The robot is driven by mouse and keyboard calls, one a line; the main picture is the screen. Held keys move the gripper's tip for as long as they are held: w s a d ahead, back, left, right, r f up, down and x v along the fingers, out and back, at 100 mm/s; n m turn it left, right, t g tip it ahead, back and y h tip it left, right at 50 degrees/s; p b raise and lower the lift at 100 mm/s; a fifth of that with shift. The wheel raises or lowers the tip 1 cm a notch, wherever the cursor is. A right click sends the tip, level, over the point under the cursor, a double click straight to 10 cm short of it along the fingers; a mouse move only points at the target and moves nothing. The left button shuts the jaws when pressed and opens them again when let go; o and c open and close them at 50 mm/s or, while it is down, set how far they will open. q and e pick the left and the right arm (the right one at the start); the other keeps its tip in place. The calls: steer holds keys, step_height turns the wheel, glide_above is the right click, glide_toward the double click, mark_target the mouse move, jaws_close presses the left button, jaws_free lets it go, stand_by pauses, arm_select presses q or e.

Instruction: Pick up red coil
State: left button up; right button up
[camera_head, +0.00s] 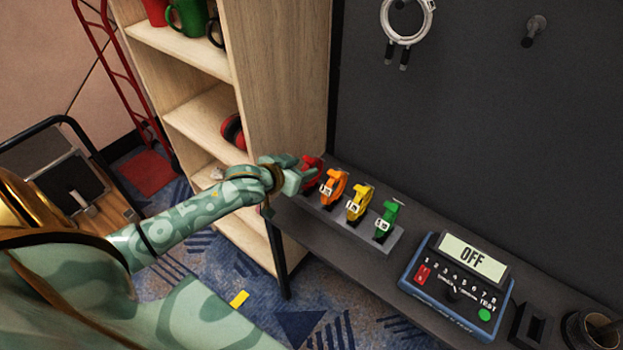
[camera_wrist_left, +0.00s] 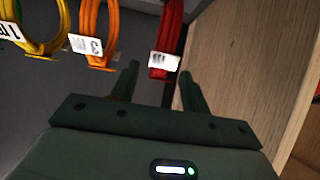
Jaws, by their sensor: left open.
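The red coil (camera_head: 312,172) is the leftmost in a row of coils on the dark shelf, partly hidden behind my left gripper (camera_head: 300,176) in the head view. In the left wrist view the red coil (camera_wrist_left: 172,38) carries a white label and hangs ahead of my left gripper (camera_wrist_left: 158,78). The two fingers are open, and the coil's lower end appears between their tips; I cannot tell whether they touch it. My right gripper is not in view.
Orange (camera_head: 334,187), yellow (camera_head: 359,202) and green (camera_head: 387,221) coils stand close to the right of the red one. A wooden shelf unit (camera_head: 285,80) rises close by on the left. A tester box reading OFF (camera_head: 456,285) sits farther right.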

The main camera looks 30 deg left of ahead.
mark_target(312, 183)
arm_select(q)
steer(key=shift+w+d+f, duration=0.1)
steer(key=shift+w+f, duration=0.2)
steer(key=shift+w, duration=0.25)
steer(key=b+x, duration=0.2)
steer(key=x, duration=0.2)
steer(key=shift+f, duration=0.15)
steer(key=shift+w+f, duration=0.1)
steer(key=shift+w, duration=0.25)
steer(key=shift+c, duration=0.6)
jaws_close()
